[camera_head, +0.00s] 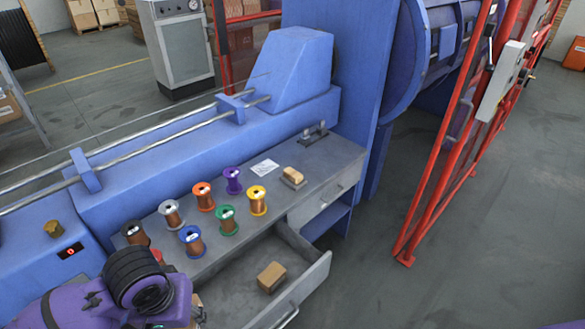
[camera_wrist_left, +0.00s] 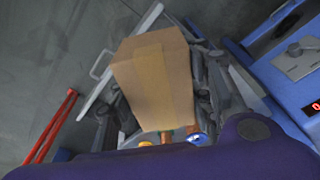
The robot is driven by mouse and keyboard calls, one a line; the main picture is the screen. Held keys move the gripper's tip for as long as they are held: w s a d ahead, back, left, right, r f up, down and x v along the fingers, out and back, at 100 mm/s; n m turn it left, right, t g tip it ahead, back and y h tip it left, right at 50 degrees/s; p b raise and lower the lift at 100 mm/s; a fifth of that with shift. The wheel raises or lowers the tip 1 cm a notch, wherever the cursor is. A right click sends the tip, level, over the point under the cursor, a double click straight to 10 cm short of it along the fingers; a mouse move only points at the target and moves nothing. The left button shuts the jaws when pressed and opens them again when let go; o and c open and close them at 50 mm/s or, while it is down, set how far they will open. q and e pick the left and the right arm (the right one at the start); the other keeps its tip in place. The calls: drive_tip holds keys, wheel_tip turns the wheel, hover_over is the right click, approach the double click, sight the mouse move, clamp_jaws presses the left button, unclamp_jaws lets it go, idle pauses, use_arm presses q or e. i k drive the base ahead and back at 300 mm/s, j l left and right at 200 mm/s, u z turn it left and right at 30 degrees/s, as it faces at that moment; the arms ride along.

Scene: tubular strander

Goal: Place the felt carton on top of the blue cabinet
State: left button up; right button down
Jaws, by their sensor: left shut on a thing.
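A tan carton (camera_wrist_left: 155,80) is gripped in my left gripper (camera_wrist_left: 165,100), seen close up in the left wrist view. In the head view my left arm comes in at the bottom left and hides most of this carton; only a tan sliver (camera_head: 197,309) shows beside the arm. No readable label shows, so I cannot tell whether it is the felt one. A low blue cabinet (camera_head: 75,252) with a red display stands at the left of the head view. It also shows at the right in the left wrist view (camera_wrist_left: 290,88), apart from the carton. My right gripper is out of view.
A grey bench (camera_head: 260,190) holds several wire spools, a white paper and a tan block (camera_head: 293,176). Its open drawer (camera_head: 318,275) holds another small carton (camera_head: 271,277). Blue machine rails run behind. A red guard frame (camera_head: 430,190) stands at the right.

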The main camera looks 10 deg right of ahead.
sight(327, 156)
drive_tip(key=i+l, duration=2.2)
drive_tip(key=l, duration=0.2)
